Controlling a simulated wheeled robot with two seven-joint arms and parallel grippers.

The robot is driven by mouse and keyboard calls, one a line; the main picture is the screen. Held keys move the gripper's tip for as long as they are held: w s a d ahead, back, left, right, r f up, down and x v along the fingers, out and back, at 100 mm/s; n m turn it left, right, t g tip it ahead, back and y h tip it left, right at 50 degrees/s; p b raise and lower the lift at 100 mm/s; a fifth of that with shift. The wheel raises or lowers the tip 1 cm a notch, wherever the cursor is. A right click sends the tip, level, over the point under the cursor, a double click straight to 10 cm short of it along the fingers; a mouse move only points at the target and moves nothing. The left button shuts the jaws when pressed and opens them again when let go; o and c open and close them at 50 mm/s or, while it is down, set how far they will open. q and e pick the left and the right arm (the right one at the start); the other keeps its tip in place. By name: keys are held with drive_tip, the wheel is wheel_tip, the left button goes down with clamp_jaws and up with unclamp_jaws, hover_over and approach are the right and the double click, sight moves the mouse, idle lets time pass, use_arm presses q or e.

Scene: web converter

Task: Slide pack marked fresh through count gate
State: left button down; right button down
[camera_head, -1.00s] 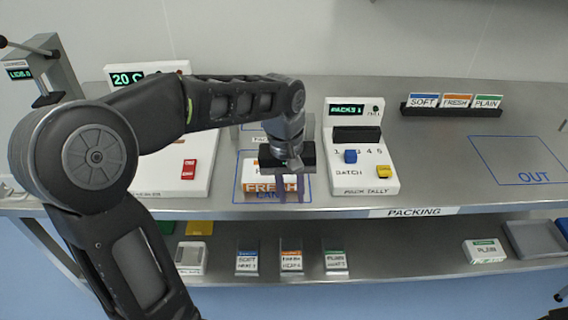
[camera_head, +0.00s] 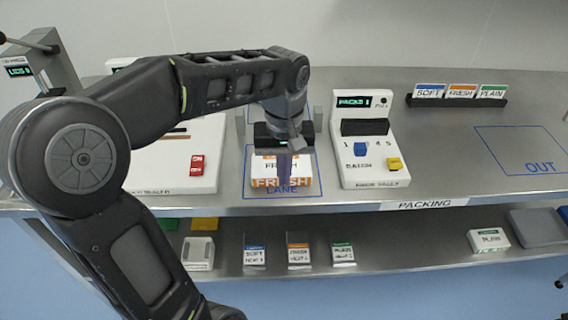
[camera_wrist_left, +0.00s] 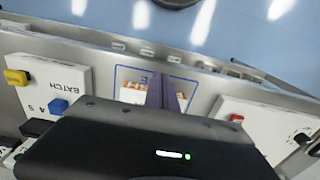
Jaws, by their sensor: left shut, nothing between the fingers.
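The pack marked FRESH (camera_head: 265,171), white with an orange band, sits in the blue-outlined LANE area near the front edge of the bench. It shows partly in the left wrist view (camera_wrist_left: 133,93), behind the fingers. My left gripper (camera_head: 286,180) points down over the pack with its fingers shut and empty. The purple fingers (camera_wrist_left: 168,95) overlap the pack in the picture; whether they touch it I cannot tell. A pale upright (camera_head: 240,122) stands behind the lane, mostly hidden by my gripper; I cannot tell if it is the count gate. My right gripper is not visible.
A PACKS tally unit (camera_head: 370,165) with blue and yellow buttons stands right of the lane. A white machine with a red button (camera_head: 197,165) stands left. A SOFT, FRESH, PLAIN card rack (camera_head: 457,99) is at the back. The OUT area (camera_head: 520,145) is clear.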

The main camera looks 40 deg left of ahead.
use_arm(q)
drive_tip(key=f, duration=0.2)
drive_tip(key=w+a+f+p, duration=0.1)
drive_tip(key=f, duration=0.1)
drive_tip(key=w+a+f, duration=0.1)
drive_tip(key=f, duration=0.1)
drive_tip(key=shift+w+p, duration=0.25)
drive_tip(key=shift+p, duration=0.15)
drive_tip(key=shift+w+a, duration=0.2)
drive_tip(key=shift+w, duration=0.15)
